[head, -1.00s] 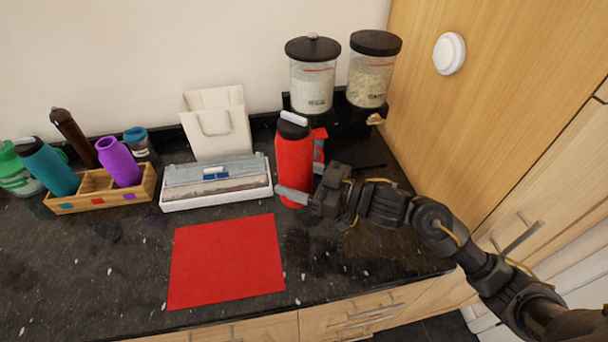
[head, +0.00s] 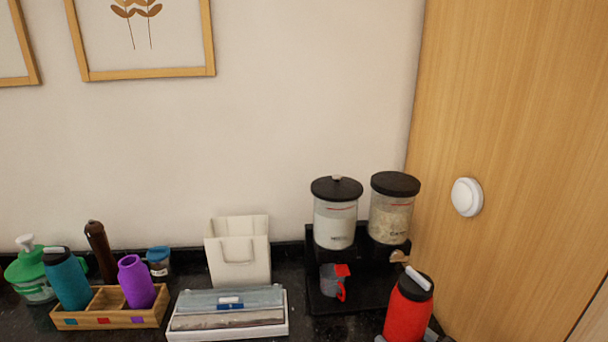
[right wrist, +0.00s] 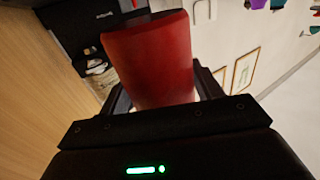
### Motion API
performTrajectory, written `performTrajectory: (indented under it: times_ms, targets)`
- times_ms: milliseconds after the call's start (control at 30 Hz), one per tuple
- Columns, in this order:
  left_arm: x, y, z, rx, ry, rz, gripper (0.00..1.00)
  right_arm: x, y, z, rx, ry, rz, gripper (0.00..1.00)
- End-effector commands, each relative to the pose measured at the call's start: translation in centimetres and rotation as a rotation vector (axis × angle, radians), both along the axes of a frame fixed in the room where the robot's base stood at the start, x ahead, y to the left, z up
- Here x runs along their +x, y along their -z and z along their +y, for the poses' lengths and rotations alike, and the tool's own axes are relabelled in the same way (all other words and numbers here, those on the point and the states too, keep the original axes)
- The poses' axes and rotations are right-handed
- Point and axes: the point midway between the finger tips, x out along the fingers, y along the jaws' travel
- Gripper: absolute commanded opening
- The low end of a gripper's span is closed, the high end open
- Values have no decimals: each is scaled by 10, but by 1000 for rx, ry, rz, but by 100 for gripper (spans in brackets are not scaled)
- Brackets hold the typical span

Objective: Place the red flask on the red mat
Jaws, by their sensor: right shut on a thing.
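The red flask (head: 408,312) has a black cap with a light grey handle. It shows at the lower right of the head view, its bottom cut off by the frame edge. My right gripper (head: 406,338) shows only in part at that edge, shut around the flask. In the right wrist view the red flask (right wrist: 150,60) fills the space between the two dark fingers. Whether its base touches the counter cannot be seen. The red mat is in neither current view. My left gripper is not in view.
Two dispensers (head: 335,222) stand on a black stand behind the flask, with a grey and red mug (head: 334,281) under them. A wooden cabinet side (head: 510,150) closes the right. A white tray (head: 228,333), white holder (head: 238,252) and wooden box (head: 112,318) stand left.

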Motion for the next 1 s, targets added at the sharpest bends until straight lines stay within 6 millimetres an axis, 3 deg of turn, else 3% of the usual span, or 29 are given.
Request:
performTrajectory:
  times_ms: [100, 267, 467, 733, 1000]
  targets:
    - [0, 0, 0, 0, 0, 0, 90, -9, 3, -20, 4, 56, 0, 30]
    - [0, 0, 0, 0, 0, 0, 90, -13, 4, -33, 2, 92, -4, 30]
    - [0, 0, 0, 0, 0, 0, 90, -12, 0, -34, 6, 119, -6, 30]
    - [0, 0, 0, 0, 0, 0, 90, 7, -21, -33, 20, 375, -1, 30]
    - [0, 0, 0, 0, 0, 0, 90, 13, -25, -35, 14, 552, 0, 30]
